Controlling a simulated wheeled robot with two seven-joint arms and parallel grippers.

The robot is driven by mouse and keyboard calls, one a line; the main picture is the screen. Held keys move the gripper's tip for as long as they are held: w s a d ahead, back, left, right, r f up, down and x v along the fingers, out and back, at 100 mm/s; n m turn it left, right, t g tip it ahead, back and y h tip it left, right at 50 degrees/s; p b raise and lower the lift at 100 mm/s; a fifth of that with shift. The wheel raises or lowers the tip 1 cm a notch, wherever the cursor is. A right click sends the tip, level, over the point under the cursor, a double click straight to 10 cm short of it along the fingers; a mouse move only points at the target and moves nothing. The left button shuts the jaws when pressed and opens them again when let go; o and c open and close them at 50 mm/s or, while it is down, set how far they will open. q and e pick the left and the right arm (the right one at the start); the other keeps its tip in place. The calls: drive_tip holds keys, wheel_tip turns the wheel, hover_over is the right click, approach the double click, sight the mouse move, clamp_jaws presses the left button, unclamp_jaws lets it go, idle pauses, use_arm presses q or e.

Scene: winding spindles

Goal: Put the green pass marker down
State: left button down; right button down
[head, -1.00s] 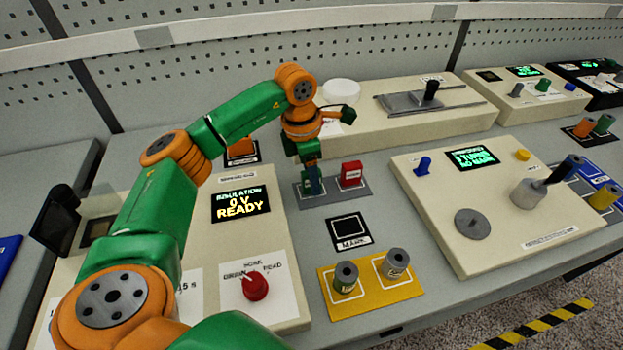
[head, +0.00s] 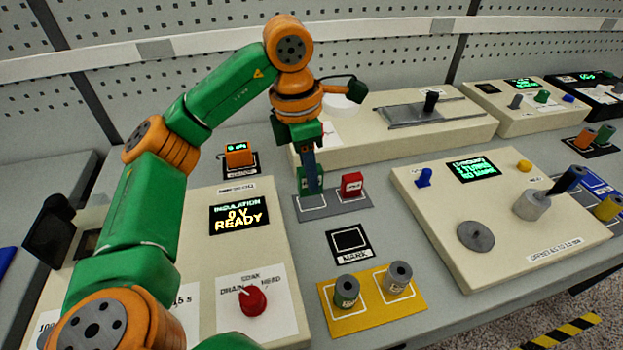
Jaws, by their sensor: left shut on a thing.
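The green pass marker (head: 312,195) is at the left square of a grey two-place mat (head: 340,207), mostly covered by the fingers. My left gripper (head: 311,182) points down and is shut on it. I cannot tell whether the marker's base touches the mat. The red marker (head: 351,183) stands upright at the right of the same mat, apart from the gripper. My right gripper is not in view.
An empty black MARK square (head: 349,242) and a yellow tray (head: 375,314) with two spools lie in front. The insulation tester (head: 283,265) is at left, the winding station (head: 455,225) at right. A long cream bench unit (head: 450,140) stands behind.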

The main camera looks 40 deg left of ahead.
use_arm(q)
drive_tip(key=s+d+r, duration=0.4)
drive_tip(key=s+d, duration=0.8)
drive_tip(key=d, duration=0.2)
drive_tip(key=p, duration=0.4)
hover_over(351, 239)
drive_tip(key=f, duration=0.6)
drive_tip(key=s+f, duration=0.1)
drive_tip(key=f, duration=0.2)
drive_tip(key=shift+a+f, duration=0.15)
wheel_tip(351, 239, down, 3)
drive_tip(key=shift+w+f, duration=0.1)
drive_tip(key=shift+w, duration=0.05)
drive_tip(key=shift+a+f, duration=0.1)
drive_tip(key=shift+f, duration=0.1)
drive_tip(key=shift+f+b, duration=0.25)
drive_tip(key=shift+b, duration=0.05)
drive_tip(key=c, duration=0.7)
unclamp_jaws()
drive_tip(key=shift+r, duration=0.1)
